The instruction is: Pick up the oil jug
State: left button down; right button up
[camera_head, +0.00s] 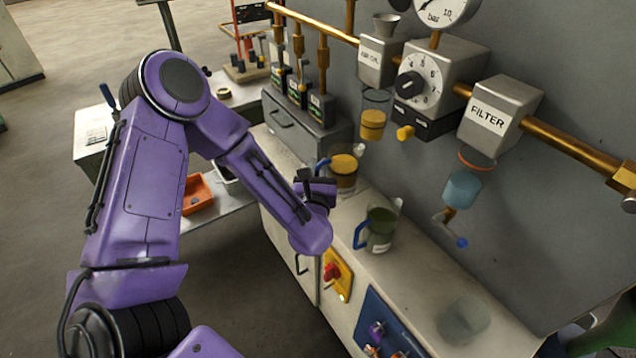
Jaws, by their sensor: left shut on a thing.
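A clear jug with amber oil (345,172) and a blue handle stands at the back of the grey counter, below the wall fittings. My left arm reaches in from the left, and my left gripper (322,184) is at the handle side of this jug, shut on its handle. The wrist hides part of the fingers and the lower handle. I cannot tell whether the jug's base touches the counter. A second jug, dark green with a blue handle (381,231), stands nearer on the counter, to the right of my gripper. My right gripper is not in view.
Above the counter are an oil cup (373,120), a dial box (437,85) and a filter box (492,115) with a blue bowl (461,188) hanging low. A red switch (332,271) is on the counter front. A clear vessel (463,318) stands at the near right.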

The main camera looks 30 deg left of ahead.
pick_arm(q)
jog(key=s+a+p, duration=0.4)
jog(key=s, duration=0.5)
jog(key=s+a+p, duration=0.3)
jog(key=s+p, duration=0.1)
jog(key=s, duration=0.5)
jog(key=w+d+r+n+g+y+p, duration=0.1)
jog(key=w+d+r+p, duration=0.3)
jog(key=r, duration=0.9)
jog(key=w+d+r+n+g+y+p, duration=0.1)
jog(key=w+d+r+g+y+p, duration=0.15)
jog(key=w+r, duration=0.75)
jog(key=w+d+r+n+y+p, duration=0.15)
jog(key=r+p, duration=0.25)
jog(key=r, duration=1.3)
jog(key=shift+w+d+f+m+g+h+p, duration=0.1)
jog(key=shift+d+f+m+h+p, duration=0.4)
jog(key=shift+f, duration=0.2)
jog(key=shift+w+d+f+m+g+h+p, duration=0.15)
jog(key=shift+d+f+m+h+p, duration=0.25)
jog(key=shift+f+m, duration=0.25)
jog(key=shift+d+f+m+g+h+p, duration=0.1)
jog(key=shift+d+f+m+h+p, duration=0.4)
jog(key=shift+f, duration=0.25)
